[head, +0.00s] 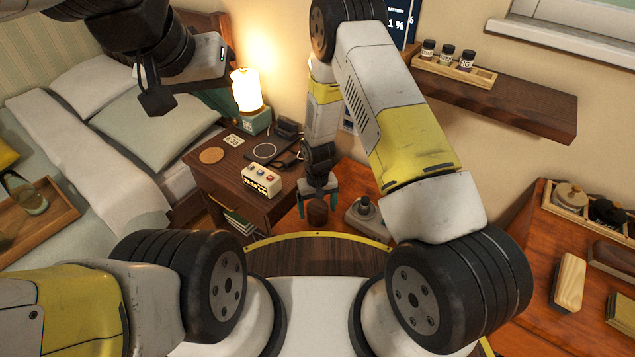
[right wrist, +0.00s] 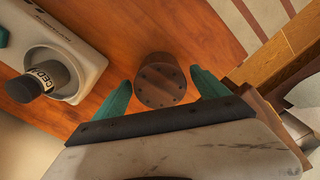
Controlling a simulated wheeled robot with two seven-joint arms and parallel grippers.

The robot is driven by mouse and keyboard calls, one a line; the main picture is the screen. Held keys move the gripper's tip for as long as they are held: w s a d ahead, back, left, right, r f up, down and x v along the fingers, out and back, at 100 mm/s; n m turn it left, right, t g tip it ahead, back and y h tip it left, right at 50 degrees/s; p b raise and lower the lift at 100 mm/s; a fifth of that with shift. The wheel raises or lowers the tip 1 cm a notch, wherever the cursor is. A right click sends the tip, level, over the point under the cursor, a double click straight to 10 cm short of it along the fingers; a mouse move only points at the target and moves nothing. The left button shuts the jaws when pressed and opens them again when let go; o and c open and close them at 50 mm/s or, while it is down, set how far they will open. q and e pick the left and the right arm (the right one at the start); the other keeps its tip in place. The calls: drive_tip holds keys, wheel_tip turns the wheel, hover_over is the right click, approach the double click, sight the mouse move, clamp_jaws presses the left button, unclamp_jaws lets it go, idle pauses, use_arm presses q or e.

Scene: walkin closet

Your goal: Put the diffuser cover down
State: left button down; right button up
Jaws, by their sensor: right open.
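The diffuser cover, a dark brown wooden cylinder with small holes in its top (right wrist: 161,78), stands on an orange-brown wooden surface. It also shows in the head view (head: 317,212). My right gripper (right wrist: 162,88) is open, with one teal finger on each side of the cover; gaps show between fingers and cover. A grey diffuser base (right wrist: 88,50) sits beside the cover, with a dark-capped cedar bottle (right wrist: 52,78) in it; the base also shows in the head view (head: 368,218). My left gripper (head: 155,97) is raised at the upper left, over the bed; its opening is unclear.
A nightstand (head: 222,190) to the left holds a lit lamp (head: 246,92), a small clock-like box (head: 262,181) and a round coaster. A wall shelf (head: 500,100) carries a rack of several small bottles. A wooden table (head: 545,235) with brushes stands at the right.

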wheel_tip(320, 180, up, 12)
drive_tip(key=f, duration=0.1)
wheel_tip(320, 180, up, 13)
drive_tip(key=m+t+y, duration=0.1)
hover_over(318, 206)
drive_tip(key=d, duration=0.3)
drive_tip(key=s+d+r+t, duration=0.1)
drive_tip(key=d+r, duration=0.1)
drive_tip(key=r, duration=0.3)
drive_tip(key=s+d+r+t, duration=0.1)
drive_tip(key=s+d+r, duration=0.1)
drive_tip(key=r, duration=0.3)
drive_tip(key=s+d+r+t, duration=0.1)
drive_tip(key=s+d+r, duration=0.1)
drive_tip(key=s+r, duration=0.3)
drive_tip(key=s+d+r+m+t, duration=0.1)
drive_tip(key=s+d+r, duration=0.1)
drive_tip(key=s+r, duration=0.3)
drive_tip(key=s+d+r+m+t+y, duration=0.1)
drive_tip(key=s+d+r, duration=0.2)
drive_tip(key=s+r, duration=0.2)
drive_tip(key=shift+s+r, duration=0.2)
drive_tip(key=shift+s, duration=0.75)
